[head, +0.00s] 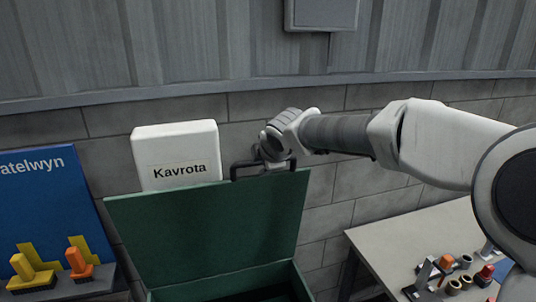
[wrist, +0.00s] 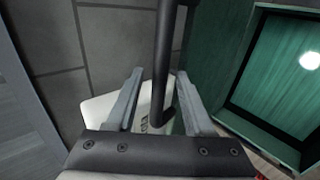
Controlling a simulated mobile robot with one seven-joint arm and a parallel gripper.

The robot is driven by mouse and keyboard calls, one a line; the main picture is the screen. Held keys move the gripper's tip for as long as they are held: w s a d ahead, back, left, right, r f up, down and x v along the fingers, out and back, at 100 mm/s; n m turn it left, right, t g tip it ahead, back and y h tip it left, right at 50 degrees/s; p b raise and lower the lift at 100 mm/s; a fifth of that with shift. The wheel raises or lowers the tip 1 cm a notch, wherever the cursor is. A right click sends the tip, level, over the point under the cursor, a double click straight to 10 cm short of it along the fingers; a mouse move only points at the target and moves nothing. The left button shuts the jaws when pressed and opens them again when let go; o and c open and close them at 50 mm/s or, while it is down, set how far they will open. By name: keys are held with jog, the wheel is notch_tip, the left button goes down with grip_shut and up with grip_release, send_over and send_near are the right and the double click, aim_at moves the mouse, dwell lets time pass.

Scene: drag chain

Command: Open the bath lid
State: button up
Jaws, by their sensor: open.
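The green bath lid (head: 205,230) stands raised, tilted up at the back of the green bath (head: 285,280), whose dark opening shows at the bottom edge of the head view. A black handle (head: 240,169) sits on the lid's top edge. My gripper (head: 275,163) is at the right part of this handle. In the wrist view the dark handle bar (wrist: 162,65) passes between the two open fingers of my gripper (wrist: 162,100), with gaps at both sides. Green panelling (wrist: 222,65) shows at the right there. The lid's hinge is not clearly seen.
A white container marked Kavrota (head: 178,152) stands behind the lid. A blue board (head: 45,205) with yellow and orange brushes is at left. A table (head: 400,240) with small items is at right. A grey box (head: 321,14) hangs on the wall behind.

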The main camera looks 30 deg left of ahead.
jog(key=v, duration=1.7)
jog(key=shift+s, duration=0.15)
